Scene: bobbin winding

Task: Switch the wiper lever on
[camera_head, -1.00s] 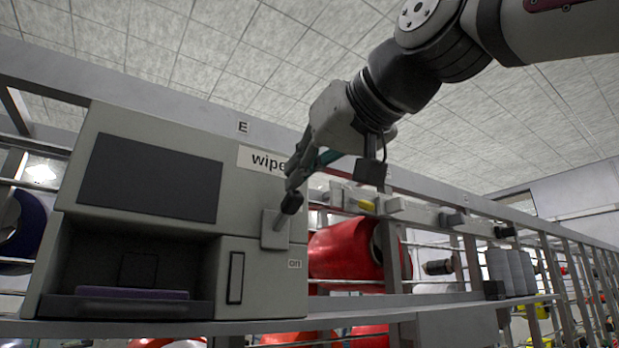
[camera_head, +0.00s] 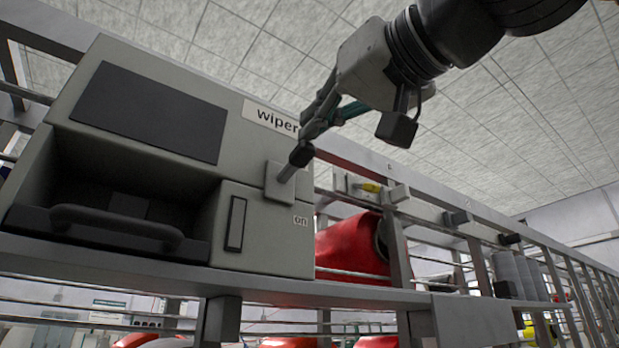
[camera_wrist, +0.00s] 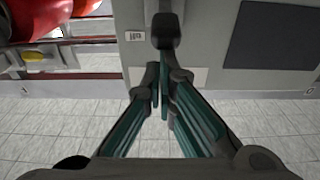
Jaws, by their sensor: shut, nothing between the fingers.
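The wiper lever (camera_head: 302,153) has a dark knob on a short grey rod, which sticks out and up from a square plate (camera_head: 279,184) on the grey wiper box (camera_head: 262,205). An "on" label (camera_head: 300,221) sits below the plate. My gripper (camera_head: 313,128) is just above the knob, its fingers shut and empty. In the wrist view the knob (camera_wrist: 166,31) is just beyond my fingertips (camera_wrist: 165,76). Whether they touch it cannot be told. The "wiper" label (camera_head: 272,118) is partly behind my fingers in the head view.
The box has a dark panel (camera_head: 150,112) and an open recess with a rounded handle (camera_head: 115,225) at left. A metal rail (camera_head: 330,294) runs below. A red spool (camera_head: 352,246) and several grey cylinders (camera_head: 518,272) stand to the right. The space above the box is open.

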